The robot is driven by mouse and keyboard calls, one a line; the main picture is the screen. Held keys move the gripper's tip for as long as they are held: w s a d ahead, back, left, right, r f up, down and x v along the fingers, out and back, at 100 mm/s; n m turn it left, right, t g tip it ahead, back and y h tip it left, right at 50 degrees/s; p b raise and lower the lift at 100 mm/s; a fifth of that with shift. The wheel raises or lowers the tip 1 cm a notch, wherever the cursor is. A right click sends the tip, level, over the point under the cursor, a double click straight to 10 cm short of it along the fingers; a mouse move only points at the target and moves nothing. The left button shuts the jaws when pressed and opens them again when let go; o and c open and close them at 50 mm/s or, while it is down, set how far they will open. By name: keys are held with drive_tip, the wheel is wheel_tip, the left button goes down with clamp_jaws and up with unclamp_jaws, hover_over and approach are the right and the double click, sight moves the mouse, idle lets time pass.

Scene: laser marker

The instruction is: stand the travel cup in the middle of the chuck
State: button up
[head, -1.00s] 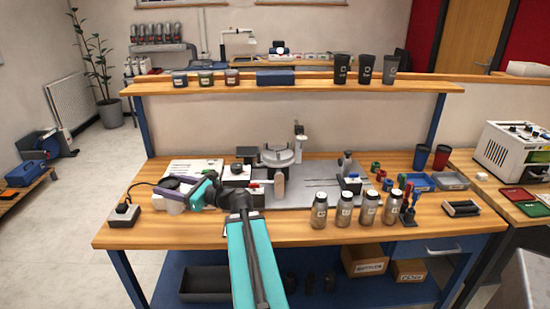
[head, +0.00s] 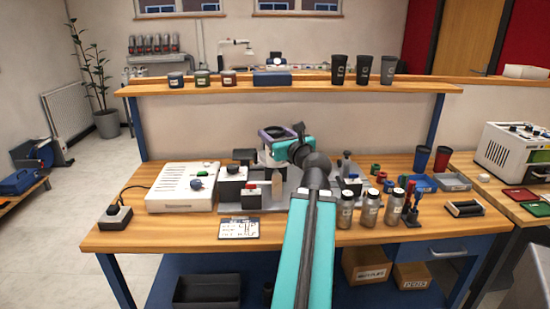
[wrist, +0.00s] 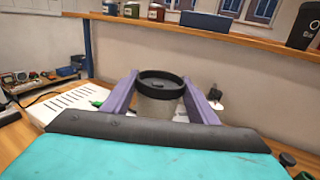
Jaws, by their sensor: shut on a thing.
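My gripper (head: 275,133), with purple fingers, is at the back middle of the bench. In the wrist view the fingers (wrist: 160,100) are shut on the travel cup (wrist: 158,106), which has a grey body and a black lid. The cup looks upright; its base is out of sight. A small pale part of the chuck (head: 267,159) shows below and left of the gripper; the rest is hidden. I cannot tell whether the cup touches the chuck.
A white slotted box (head: 184,188) lies left on the bench. Steel jars (head: 370,209) stand at the front right beside my arm. A wooden shelf (head: 300,87) with dark tumblers (head: 364,70) runs above the back. A small sign (head: 239,228) lies at the front.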

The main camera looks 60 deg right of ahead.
drive_tip(key=s+d+r+m+g+h+b, duration=0.1)
drive_tip(key=s+d+r+m+g+h, duration=0.1)
drive_tip(key=s, duration=0.7)
wheel_tip(320, 180, up, 2)
drive_tip(key=shift+s+d+m+h, duration=0.15)
drive_tip(key=shift+d+m+h, duration=0.15)
drive_tip(key=shift+d+h, duration=0.45)
drive_tip(key=shift+d, duration=0.2)
drive_tip(key=w+p, duration=0.2)
drive_tip(key=p, duration=0.1)
drive_tip(key=w+d+p, duration=0.1)
drive_tip(key=p, duration=0.2)
drive_tip(key=w+d+p, duration=0.1)
drive_tip(key=w+p, duration=0.1)
drive_tip(key=p, duration=0.2)
drive_tip(key=shift+w, duration=0.3)
drive_tip(key=w+p, duration=0.1)
drive_tip(key=p, duration=0.4)
drive_tip(key=shift+w+d+y, duration=0.1)
drive_tip(key=shift+d+y, duration=0.1)
drive_tip(key=shift+y, duration=0.05)
drive_tip(key=p, duration=0.4)
drive_tip(key=shift+w+d+f, duration=0.15)
drive_tip(key=shift+w+f, duration=0.05)
drive_tip(key=shift+w, duration=0.15)
